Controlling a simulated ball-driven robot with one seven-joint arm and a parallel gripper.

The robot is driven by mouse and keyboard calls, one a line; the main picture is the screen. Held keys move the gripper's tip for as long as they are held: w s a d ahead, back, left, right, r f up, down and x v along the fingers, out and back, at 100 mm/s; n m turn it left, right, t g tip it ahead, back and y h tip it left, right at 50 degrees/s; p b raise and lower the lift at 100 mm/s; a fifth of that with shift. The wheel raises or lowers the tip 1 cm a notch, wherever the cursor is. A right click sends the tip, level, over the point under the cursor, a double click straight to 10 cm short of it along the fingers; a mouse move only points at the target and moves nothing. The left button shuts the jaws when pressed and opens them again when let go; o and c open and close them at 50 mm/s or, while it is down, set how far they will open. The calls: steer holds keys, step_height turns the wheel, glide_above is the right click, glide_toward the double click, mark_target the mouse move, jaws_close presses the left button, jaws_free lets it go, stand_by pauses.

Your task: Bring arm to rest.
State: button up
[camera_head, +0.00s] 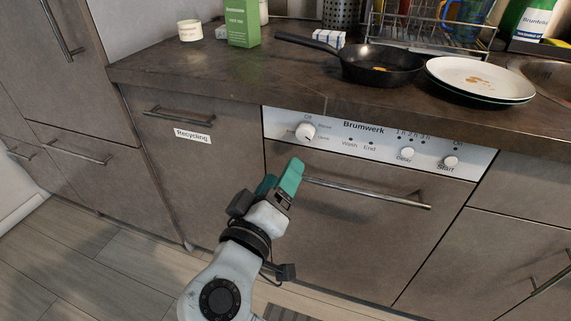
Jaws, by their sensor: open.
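My gripper (279,184) has teal fingers and stands in front of the dishwasher door, at the left end of its long metal handle (370,193). The fingers are apart and I see nothing held between them. From this angle I cannot tell whether a finger touches the handle. My white and black arm reaches up from the bottom of the view. The dishwasher door (340,235) is shut, with its white control panel (375,143) above it.
A drawer marked Recycling (192,136) is shut at the left. The countertop (180,70) holds a black pan (380,68), stacked plates (480,78), a green carton (242,22) and a dish rack (425,30). The wooden floor (80,260) at the lower left is clear.

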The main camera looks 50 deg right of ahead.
stand_by(0.7)
steer(key=s+d+f+n+g+y, duration=0.1)
steer(key=s+d+f+y, duration=0.15)
steer(key=f, duration=0.45)
steer(key=s+d+f+n+y, duration=0.1)
steer(key=d+f+y, duration=0.15)
steer(key=f, duration=0.35)
steer(key=s+a+f+n+g+y, duration=0.15)
steer(key=s+a+f+y, duration=0.25)
steer(key=s+f+y, duration=0.4)
steer(key=s+a+f+n+g+y, duration=0.1)
steer(key=s+a+f+g+y, duration=0.25)
steer(key=f, duration=0.65)
step_height(320, 180, up, 29)
steer(key=s+t+p, duration=0.1)
steer(key=p, duration=2.8)
steer(key=shift+s+y, duration=0.35)
steer(key=shift+y, duration=0.1)
steer(key=shift+f, duration=0.1)
